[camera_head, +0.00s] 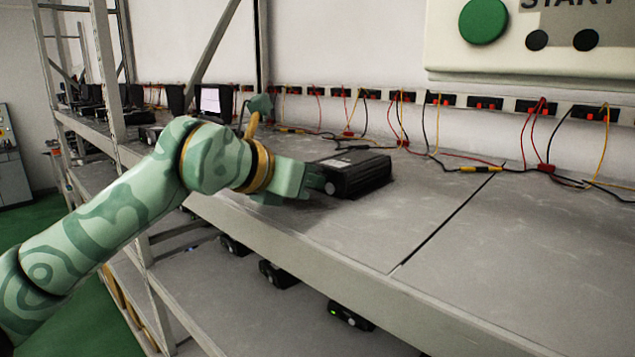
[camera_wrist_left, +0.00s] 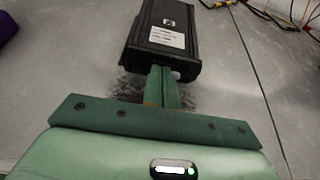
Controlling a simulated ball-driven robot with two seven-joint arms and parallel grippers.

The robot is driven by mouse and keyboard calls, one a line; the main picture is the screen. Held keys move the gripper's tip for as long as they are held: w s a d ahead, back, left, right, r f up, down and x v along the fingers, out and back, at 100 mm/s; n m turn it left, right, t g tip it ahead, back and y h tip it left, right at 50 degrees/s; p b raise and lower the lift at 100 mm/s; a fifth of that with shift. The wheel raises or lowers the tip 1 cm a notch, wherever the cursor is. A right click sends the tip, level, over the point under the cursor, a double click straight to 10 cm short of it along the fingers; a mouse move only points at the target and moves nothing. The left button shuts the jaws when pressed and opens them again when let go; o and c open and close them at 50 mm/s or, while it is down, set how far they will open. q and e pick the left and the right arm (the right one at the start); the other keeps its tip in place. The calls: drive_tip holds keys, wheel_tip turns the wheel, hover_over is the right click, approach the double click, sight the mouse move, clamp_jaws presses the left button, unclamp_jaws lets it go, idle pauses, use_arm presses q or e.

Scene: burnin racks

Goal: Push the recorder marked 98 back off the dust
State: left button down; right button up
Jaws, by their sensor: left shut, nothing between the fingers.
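A black box-shaped recorder (camera_head: 354,173) with a white label lies on the grey shelf, right of my left gripper. The number on it is too small to read. My left gripper (camera_head: 318,183) is shut, its fingertips at the recorder's near end, seemingly touching it. In the left wrist view the shut fingers (camera_wrist_left: 162,84) meet the near end of the recorder (camera_wrist_left: 166,30), beside a light round knob. A dark dust patch (camera_wrist_left: 132,84) shows on the shelf around the fingers and the recorder's near end. My right gripper is not in view.
The shelf (camera_head: 480,260) is clear to the right, with a dark seam across it. Red, black and yellow cables (camera_head: 405,140) run from sockets along the back wall. More black devices (camera_head: 278,275) sit on the lower shelf. A rack post (camera_head: 105,70) stands at left.

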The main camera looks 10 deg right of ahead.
sight(323, 173)
use_arm(q)
drive_tip(key=shift+w+d+p, duration=0.4)
drive_tip(key=shift+w+d, duration=0.25)
drive_tip(key=shift+d, duration=0.25)
drive_tip(key=shift+w+d+p, duration=0.35)
drive_tip(key=shift+w+d, duration=0.3)
drive_tip(key=shift+d, duration=0.2)
drive_tip(key=s+a+b, duration=0.2)
drive_tip(key=a+b, duration=0.1)
drive_tip(key=s+a+r+b, duration=0.1)
drive_tip(key=shift+s+a+b, duration=0.15)
drive_tip(key=shift+a+b, duration=0.2)
drive_tip(key=shift+s+a+r+b, duration=0.2)
drive_tip(key=shift+s+a+b, duration=0.1)
drive_tip(key=shift+s+a, duration=0.2)
